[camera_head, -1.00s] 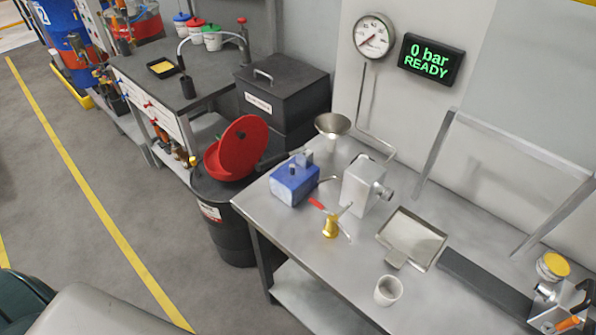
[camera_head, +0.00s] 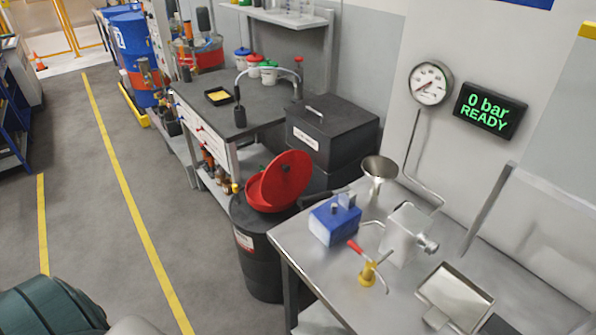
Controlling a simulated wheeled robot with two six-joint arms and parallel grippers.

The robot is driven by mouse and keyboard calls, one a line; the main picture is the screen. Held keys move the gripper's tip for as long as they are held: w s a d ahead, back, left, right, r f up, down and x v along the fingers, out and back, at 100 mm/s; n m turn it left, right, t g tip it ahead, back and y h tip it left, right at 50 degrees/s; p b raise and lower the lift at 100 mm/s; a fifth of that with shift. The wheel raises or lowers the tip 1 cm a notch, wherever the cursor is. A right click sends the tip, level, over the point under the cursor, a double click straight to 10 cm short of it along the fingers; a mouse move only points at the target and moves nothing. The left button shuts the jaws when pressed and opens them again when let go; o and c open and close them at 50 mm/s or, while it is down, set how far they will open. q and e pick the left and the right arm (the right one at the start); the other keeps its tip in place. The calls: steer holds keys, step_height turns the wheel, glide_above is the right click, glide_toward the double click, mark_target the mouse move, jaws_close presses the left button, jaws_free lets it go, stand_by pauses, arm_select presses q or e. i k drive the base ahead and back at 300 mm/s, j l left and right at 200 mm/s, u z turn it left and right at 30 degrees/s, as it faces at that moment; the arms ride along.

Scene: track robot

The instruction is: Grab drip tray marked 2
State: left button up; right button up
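No mark "2" is legible on any tray. A shallow metal tray (camera_head: 452,296) with a small tab lies on the steel bench at the lower right. A small black tray with a yellow inside (camera_head: 218,96) sits on the dark-topped workbench further back. A yellow tray-like edge (camera_head: 134,106) shows on the floor below the blue and orange drums; much of it is hidden. Neither of my grippers is in view.
The steel bench (camera_head: 310,268) also holds a blue box (camera_head: 335,221), a metal block (camera_head: 400,235) and a funnel (camera_head: 378,173). A black bin (camera_head: 262,262) with a raised red lid stands beside it. Grey floor with yellow lines is open at left.

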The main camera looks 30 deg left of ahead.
mark_target(219, 96)
steer(key=u, duration=1.45)
steer(key=i+j, duration=0.1)
steer(key=j, duration=0.2)
steer(key=i+j, duration=0.15)
steer(key=i+j+u, duration=0.2)
steer(key=i+j, duration=0.15)
steer(key=i+j+u, duration=0.2)
steer(key=i, duration=0.3)
steer(key=i+j+u, duration=0.15)
steer(key=i+j, duration=0.2)
steer(key=i, duration=0.15)
steer(key=i+j+u, duration=0.2)
steer(key=i, duration=0.25)
steer(key=i+z, duration=0.2)
steer(key=i, duration=0.35)
steer(key=i+j+z, duration=0.25)
steer(key=i, duration=0.25)
steer(key=i+j+z, duration=0.2)
steer(key=i, duration=0.3)
steer(key=l, duration=0.05)
